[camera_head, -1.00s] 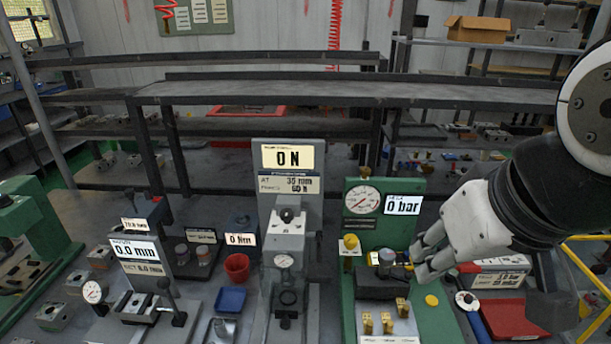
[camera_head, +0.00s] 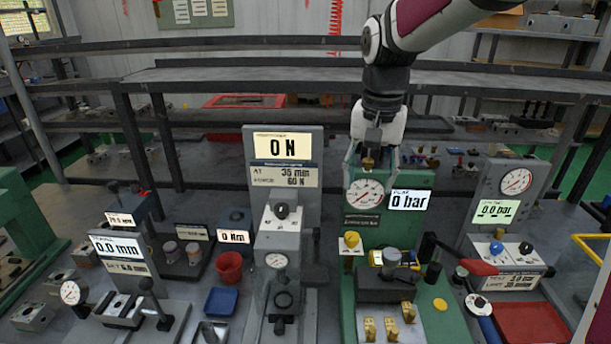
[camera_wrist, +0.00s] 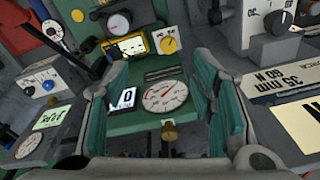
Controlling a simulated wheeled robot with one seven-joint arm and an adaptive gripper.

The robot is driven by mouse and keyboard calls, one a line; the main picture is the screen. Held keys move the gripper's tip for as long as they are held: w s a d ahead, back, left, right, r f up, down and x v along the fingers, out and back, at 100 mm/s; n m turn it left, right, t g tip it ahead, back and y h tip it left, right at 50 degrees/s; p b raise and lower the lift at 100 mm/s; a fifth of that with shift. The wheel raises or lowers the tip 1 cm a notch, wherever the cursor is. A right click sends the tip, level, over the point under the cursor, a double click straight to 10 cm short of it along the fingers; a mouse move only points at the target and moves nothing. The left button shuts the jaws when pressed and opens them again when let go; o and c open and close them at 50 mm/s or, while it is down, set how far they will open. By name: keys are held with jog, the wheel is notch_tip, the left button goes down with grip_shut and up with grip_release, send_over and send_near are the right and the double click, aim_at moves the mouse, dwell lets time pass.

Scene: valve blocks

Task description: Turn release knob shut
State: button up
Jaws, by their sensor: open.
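The green test stand (camera_head: 412,226) carries a pressure gauge (camera_head: 365,194) and a display (camera_head: 408,200) reading 0 bar. A yellow knob (camera_head: 350,241) stands on its left post; it also shows in the wrist view (camera_wrist: 168,45). A small brass knob (camera_head: 368,163) is at the panel's top edge and also shows in the wrist view (camera_wrist: 170,133). No label shows which is the release knob. My gripper (camera_head: 370,181) points down, open, its fingers either side of the gauge panel's top, with the brass knob between them. I cannot tell if they touch it.
Left of the stand is a grey press (camera_head: 285,240) with a 0 N display. To the right are a grey gauge panel (camera_head: 512,184), a red-handled lever (camera_head: 478,267) and a red tray (camera_head: 530,322). A dark shelf (camera_head: 250,77) runs behind.

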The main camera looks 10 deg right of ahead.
jog(key=m+g, duration=0.1)
send_over(352, 235)
notch_tip(352, 235, down, 5)
notch_tip(352, 235, down, 14)
jog(key=shift+c, duration=0.6)
jog(key=c, duration=1)
